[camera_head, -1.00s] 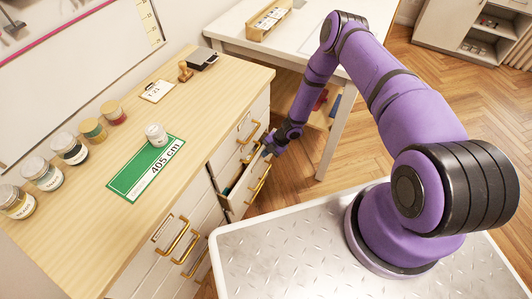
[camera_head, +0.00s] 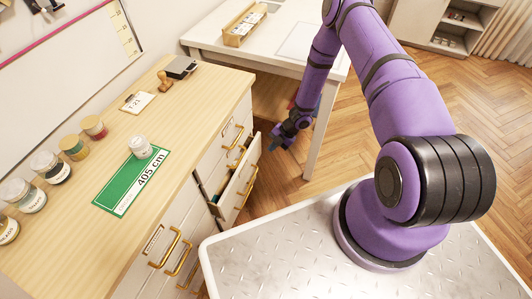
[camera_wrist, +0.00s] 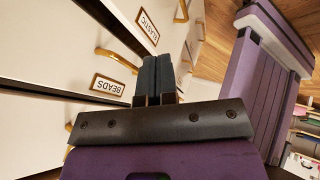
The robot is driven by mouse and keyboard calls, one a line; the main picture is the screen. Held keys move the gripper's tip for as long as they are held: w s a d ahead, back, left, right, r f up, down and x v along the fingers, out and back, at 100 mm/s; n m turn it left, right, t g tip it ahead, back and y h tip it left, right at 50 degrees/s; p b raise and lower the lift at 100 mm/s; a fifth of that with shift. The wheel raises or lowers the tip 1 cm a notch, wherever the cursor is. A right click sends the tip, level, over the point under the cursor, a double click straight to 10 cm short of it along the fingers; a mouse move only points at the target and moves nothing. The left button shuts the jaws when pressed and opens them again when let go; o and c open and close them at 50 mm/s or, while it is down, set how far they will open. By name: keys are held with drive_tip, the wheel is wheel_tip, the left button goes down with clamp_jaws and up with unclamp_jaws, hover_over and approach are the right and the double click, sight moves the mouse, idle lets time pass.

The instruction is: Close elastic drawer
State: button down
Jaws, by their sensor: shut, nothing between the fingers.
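In the head view a drawer (camera_head: 241,184) in the side of the wooden-topped cabinet stands pulled out, with its inside partly visible. My gripper (camera_head: 279,141) is just right of its front, seemingly apart from it. In the wrist view the gripper's dark fingers (camera_wrist: 158,68) are together with nothing between them. They point at white drawer fronts with brass handles. One front carries the label ELASTIC (camera_wrist: 147,26), another the label BEADS (camera_wrist: 107,85). Which label belongs to the pulled-out drawer is hard to tell.
Closed drawers lie on either side of the open one. A white table (camera_head: 290,48) stands behind my forearm. Wooden floor is free to the right.

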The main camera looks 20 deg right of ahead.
drive_tip(key=s+d+f+n+g+h, duration=0.2)
drive_tip(key=s+d+n+h, duration=0.1)
drive_tip(key=s+d+n, duration=0.4)
drive_tip(key=n+t+y, duration=0.2)
drive_tip(key=n+t, duration=0.6)
drive_tip(key=n, duration=2.2)
approach(252, 152)
drive_tip(key=x, duration=0.5)
drive_tip(key=shift+w+a+f, duration=0.1)
drive_tip(key=shift+w+a, duration=0.15)
drive_tip(key=shift+a, duration=0.3)
